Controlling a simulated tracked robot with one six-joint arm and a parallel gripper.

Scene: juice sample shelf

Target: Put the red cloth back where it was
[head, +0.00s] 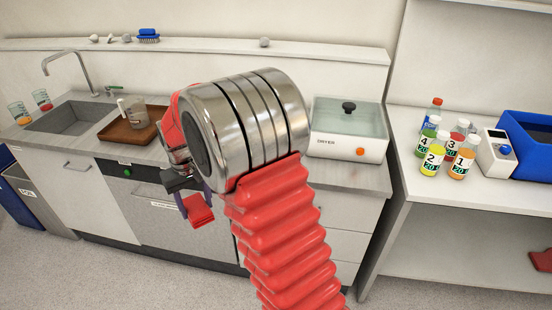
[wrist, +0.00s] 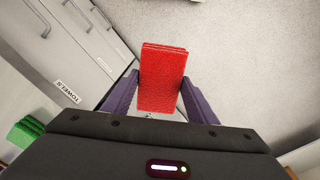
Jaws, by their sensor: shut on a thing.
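The red cloth (head: 199,212) is a folded rectangular pad. It hangs in front of the counter's cabinet fronts in the head view. My gripper (head: 194,202) is shut on it, with a purple finger at each side. In the wrist view, the red cloth (wrist: 163,75) stands out between the fingers of my gripper (wrist: 160,97), with pale floor beyond it. A drawer front labelled TOWELS (wrist: 68,92) is at the left of the wrist view. My arm hides part of the counter in the head view.
The counter holds a sink (head: 70,118), a brown tray (head: 130,129) with a beaker and a dryer (head: 347,146). Several numbered bottles (head: 433,157) and a blue bin (head: 535,155) stand at right. A red object (head: 541,260) is on the lower shelf. Something green (wrist: 25,132) shows at left.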

